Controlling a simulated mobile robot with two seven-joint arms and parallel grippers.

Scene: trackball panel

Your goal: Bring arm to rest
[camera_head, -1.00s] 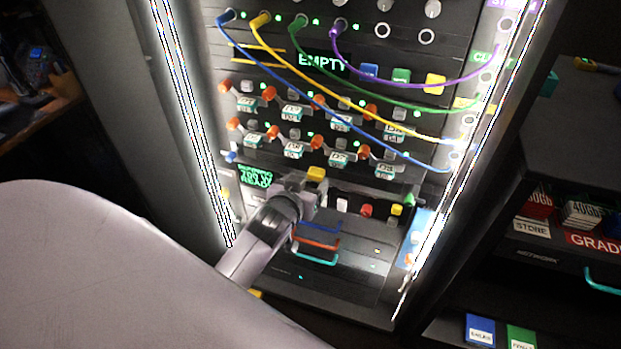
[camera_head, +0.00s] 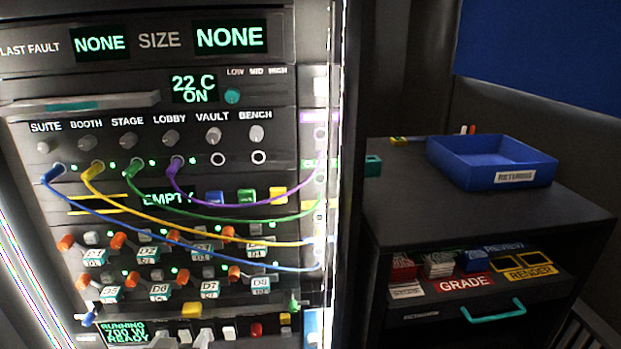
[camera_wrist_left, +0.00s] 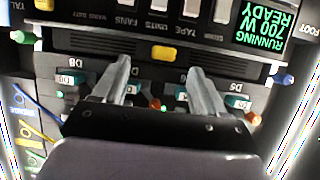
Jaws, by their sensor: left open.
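My left gripper (camera_wrist_left: 157,66) shows in the left wrist view with its two fingers apart and nothing between them. The fingers point toward the rack panel (camera_head: 300,180), around a yellow button (camera_wrist_left: 164,53); whether they touch the panel I cannot tell. The yellow button (camera_head: 191,310) also shows low in the head view, above the green display (camera_head: 124,332) reading RUNNING 700 W READY. I cannot make out my left gripper clearly in the head view. My right gripper is in neither view.
Blue, yellow, green and purple cables (camera_head: 245,206) hang across the rack front. Orange-ended drive levers (camera_head: 66,243) stick out below them. A blue returns tray (camera_head: 490,163) stands on the dark cabinet (camera_head: 430,215) at right. A teal handle (camera_head: 492,311) juts from its front.

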